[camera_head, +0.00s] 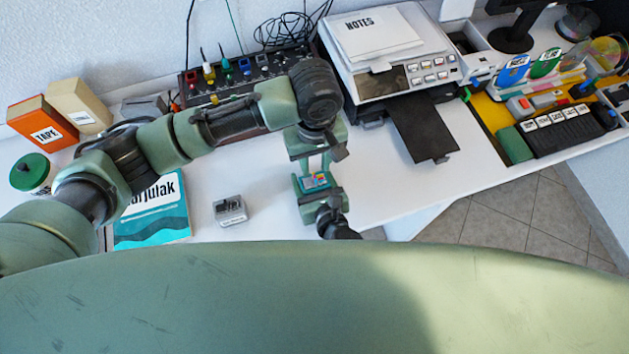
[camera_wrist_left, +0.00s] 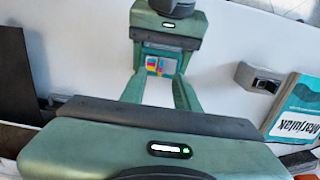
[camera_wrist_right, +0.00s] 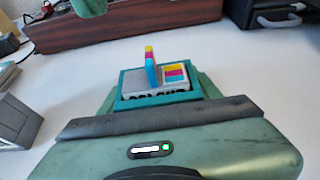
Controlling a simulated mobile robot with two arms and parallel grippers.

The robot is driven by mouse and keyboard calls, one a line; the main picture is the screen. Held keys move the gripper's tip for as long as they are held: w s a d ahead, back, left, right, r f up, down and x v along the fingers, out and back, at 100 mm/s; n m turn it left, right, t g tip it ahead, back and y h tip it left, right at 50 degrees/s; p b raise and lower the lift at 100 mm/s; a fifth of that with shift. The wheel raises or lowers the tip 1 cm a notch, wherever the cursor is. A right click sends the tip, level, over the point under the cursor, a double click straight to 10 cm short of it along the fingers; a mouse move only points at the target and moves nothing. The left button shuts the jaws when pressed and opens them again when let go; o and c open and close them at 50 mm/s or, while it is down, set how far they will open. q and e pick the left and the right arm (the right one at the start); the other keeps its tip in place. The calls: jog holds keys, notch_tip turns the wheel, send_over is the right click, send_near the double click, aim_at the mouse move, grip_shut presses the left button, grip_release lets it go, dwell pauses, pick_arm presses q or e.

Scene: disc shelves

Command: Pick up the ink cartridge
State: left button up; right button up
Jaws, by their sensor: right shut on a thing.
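The ink cartridge (camera_head: 316,181) is a small block with cyan, magenta and yellow patches and a teal edge. My right gripper (camera_wrist_right: 155,88) is shut on it and holds it above the white desk; its lettering is partly hidden. The cartridge also shows in the left wrist view (camera_wrist_left: 157,66), in front of my right gripper's body. My left gripper (camera_head: 316,163) reaches in from the far side, facing my right gripper. Its fingers stand apart and point toward the cartridge; I cannot tell whether they touch it.
A small grey device (camera_head: 230,210) and a teal book (camera_head: 152,212) lie left of the grippers. A control box with cables (camera_head: 235,75) stands behind. A printer (camera_head: 390,60) with a black tray is at the back right. Bare desk lies between.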

aim_at(315, 176)
pick_arm(q)
notch_tip(315, 176, down, 5)
jog(key=shift+f, duration=0.1)
grip_shut()
dwell(1.5)
